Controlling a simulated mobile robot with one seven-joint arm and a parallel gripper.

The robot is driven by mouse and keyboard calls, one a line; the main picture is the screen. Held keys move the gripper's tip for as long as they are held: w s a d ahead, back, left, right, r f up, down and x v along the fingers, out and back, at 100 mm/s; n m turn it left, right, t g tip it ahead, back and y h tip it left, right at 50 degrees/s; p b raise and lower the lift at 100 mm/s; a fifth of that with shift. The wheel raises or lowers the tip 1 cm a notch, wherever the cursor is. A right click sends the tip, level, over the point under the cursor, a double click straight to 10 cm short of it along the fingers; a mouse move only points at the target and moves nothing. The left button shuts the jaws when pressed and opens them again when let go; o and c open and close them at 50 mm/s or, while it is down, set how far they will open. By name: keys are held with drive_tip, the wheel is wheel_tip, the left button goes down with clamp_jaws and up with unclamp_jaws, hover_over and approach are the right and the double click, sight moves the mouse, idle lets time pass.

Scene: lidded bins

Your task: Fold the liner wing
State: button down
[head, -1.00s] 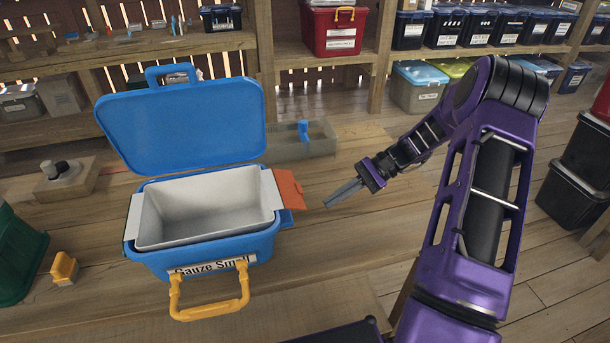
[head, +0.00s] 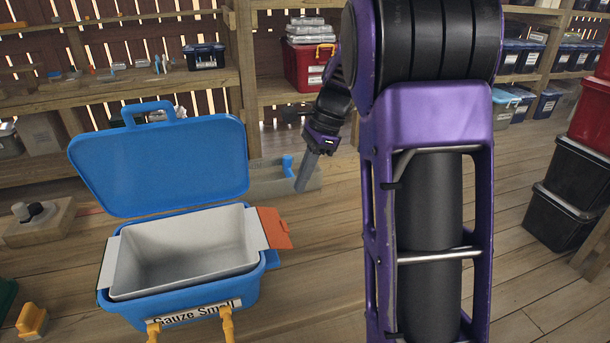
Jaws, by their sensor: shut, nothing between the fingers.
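A blue bin (head: 190,301) labelled "Gauze Small" stands on the wooden bench with its blue lid (head: 160,168) tilted up behind it. A white liner (head: 180,275) sits inside and looks empty. An orange liner wing (head: 275,229) sticks out past the bin's right rim. A white flap (head: 108,262) shows on the left rim. My gripper (head: 301,184) is shut and empty, pointing down, above and to the right of the orange wing and apart from it. It overlaps a grey tray in the picture.
The grey tray (head: 262,184) with a blue piece lies behind the bin's right side. A yellow clip (head: 32,321) and a wooden block with knobs (head: 38,222) are at left. Shelves with bins line the back. Black boxes (head: 565,182) stand at right. Yellow latches hang at the bin's front.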

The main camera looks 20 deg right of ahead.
sight(286, 225)
drive_tip(key=b+x, duration=0.1)
drive_tip(key=x, duration=0.8)
drive_tip(key=shift+a+f+b, duration=0.1)
drive_tip(key=shift+f+b, duration=0.05)
drive_tip(key=shift+b, duration=0.2)
drive_tip(key=shift+f+y, duration=0.25)
drive_tip(key=shift+y, duration=0.25)
drive_tip(key=shift+d+f+y, duration=0.25)
drive_tip(key=shift+f+y, duration=0.15)
drive_tip(key=shift+y, duration=0.4)
drive_tip(key=shift+a+f+y+p, duration=0.2)
drive_tip(key=shift+f+y, duration=0.5)
drive_tip(key=shift+y, duration=0.65)
drive_tip(key=shift+a+f+y+p, duration=0.15)
drive_tip(key=shift+a+f+y, duration=0.15)
drive_tip(key=shift+f+y, duration=0.7)
drive_tip(key=shift+a+f+y+p, duration=0.15)
drive_tip(key=shift+a+f+y, duration=0.2)
drive_tip(key=shift+y, duration=1.3)
drive_tip(key=shift+d, duration=0.1)
